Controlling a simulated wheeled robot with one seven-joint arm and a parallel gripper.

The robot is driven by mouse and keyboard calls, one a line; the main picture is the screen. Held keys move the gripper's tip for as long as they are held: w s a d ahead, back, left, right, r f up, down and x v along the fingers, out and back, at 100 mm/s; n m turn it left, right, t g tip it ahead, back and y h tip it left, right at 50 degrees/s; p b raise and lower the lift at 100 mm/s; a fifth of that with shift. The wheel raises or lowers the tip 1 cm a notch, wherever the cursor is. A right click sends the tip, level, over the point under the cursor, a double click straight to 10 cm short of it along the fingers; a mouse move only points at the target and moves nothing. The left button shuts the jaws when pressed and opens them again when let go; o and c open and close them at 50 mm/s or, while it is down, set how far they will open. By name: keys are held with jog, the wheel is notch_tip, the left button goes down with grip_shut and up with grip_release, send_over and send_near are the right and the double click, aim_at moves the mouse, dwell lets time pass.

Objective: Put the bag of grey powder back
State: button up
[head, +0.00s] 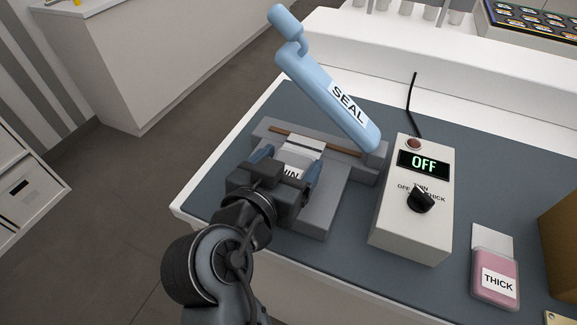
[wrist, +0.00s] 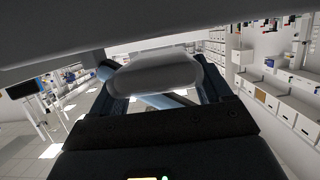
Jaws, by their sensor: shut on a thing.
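A pale grey-white bag (head: 300,158) with a partly hidden label ending in "IN" lies at the front of the sealer (head: 318,205), its upper end by the brown sealing strip. My gripper (head: 288,166) is shut on this bag, one blue-tipped finger on each side. In the wrist view the bag (wrist: 158,74) is a pale rounded shape between the fingers. The sealer's blue arm (head: 325,95), marked SEAL, is raised and tilted. My gripper hides the lower part of the bag, so its powder is hard to see.
A control box (head: 412,210) reading OFF stands right of the sealer, its black knob (head: 421,200) on top. A pink bag (head: 495,280) marked THICK lies at the right. A brown box (head: 562,240) is at the right edge. The mat's back right is clear.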

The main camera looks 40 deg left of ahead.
jog(key=shift+f, duration=0.8)
jog(key=shift+f, duration=0.15)
jog(key=o, duration=1.1)
